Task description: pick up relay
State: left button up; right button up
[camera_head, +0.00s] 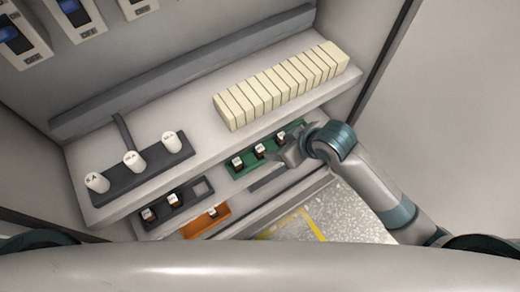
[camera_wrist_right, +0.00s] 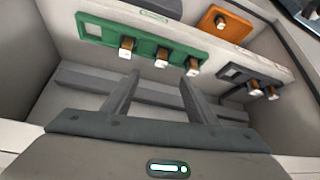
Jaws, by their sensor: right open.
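Small brown parts with white ends, which look like the relays, sit in coloured holders on the cabinet's lower ledge. The green holder (camera_head: 243,172) carries three, including a left one (camera_head: 238,163) and a middle one (camera_head: 259,151). The orange holder (camera_head: 193,228) has one (camera_head: 212,212). The dark holder (camera_head: 187,196) has two and an empty square slot. My right gripper (camera_head: 285,157) is at the green holder's right end. In the right wrist view my right gripper (camera_wrist_right: 158,88) is open and empty, its fingers pointing toward the green holder (camera_wrist_right: 98,27) and apart from it. My left gripper is out of view.
Above, the shelf holds a row of cream blocks (camera_head: 280,84) and a dark strip (camera_head: 130,180) with three white cylinders. Cabinet walls close in on both sides. Blue-and-white switches (camera_head: 75,14) hang at the upper left. Speckled floor with a yellow line (camera_head: 315,225) shows below.

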jog(key=p, duration=0.2)
send_over(261, 149)
jog(key=s+d, duration=0.2)
jog(key=d, duration=0.1)
notch_tip(261, 149, down, 6)
jog(key=shift+s+a+f, duration=0.15)
jog(key=shift+p+x, duration=0.6)
jog(key=shift+x, duration=0.25)
jog(key=shift+p+x, duration=0.5)
jog(key=shift+x, duration=1.2)
jog(key=shift+a, duration=0.15)
jog(key=shift+c, duration=0.7)
jog(key=c, duration=1.1)
